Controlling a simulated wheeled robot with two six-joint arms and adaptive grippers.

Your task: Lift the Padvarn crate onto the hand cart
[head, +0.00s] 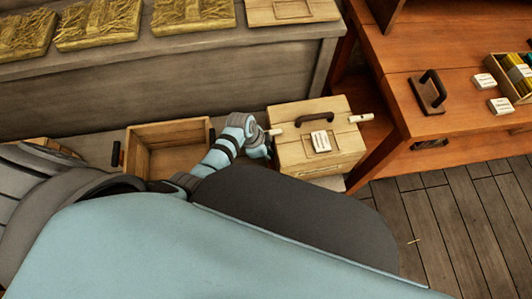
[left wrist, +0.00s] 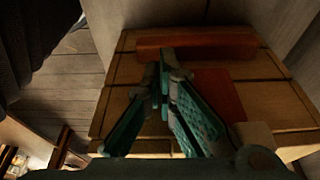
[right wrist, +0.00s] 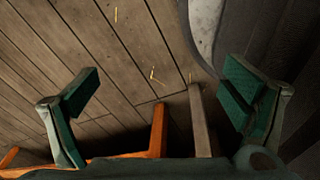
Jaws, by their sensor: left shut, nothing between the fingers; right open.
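A lidded pale wooden crate (head: 318,157) with a dark handle on top, a white label and white-tipped side bars stands on a low ledge at the centre. The label is too small to read. My left gripper (head: 262,146) is at the crate's left side, near its left bar. In the left wrist view my left gripper (left wrist: 164,95) is shut and empty over the crate's planks (left wrist: 118,101); contact is unclear. My right gripper (right wrist: 158,95) is open and empty above the plank floor; it is hidden in the head view. I cannot make out a hand cart.
An open, empty wooden box (head: 166,146) stands left of the crate. A grey bench (head: 170,85) is behind, and an orange wooden table (head: 440,95) with small items is at the right. Bare plank floor (head: 440,215) lies at lower right.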

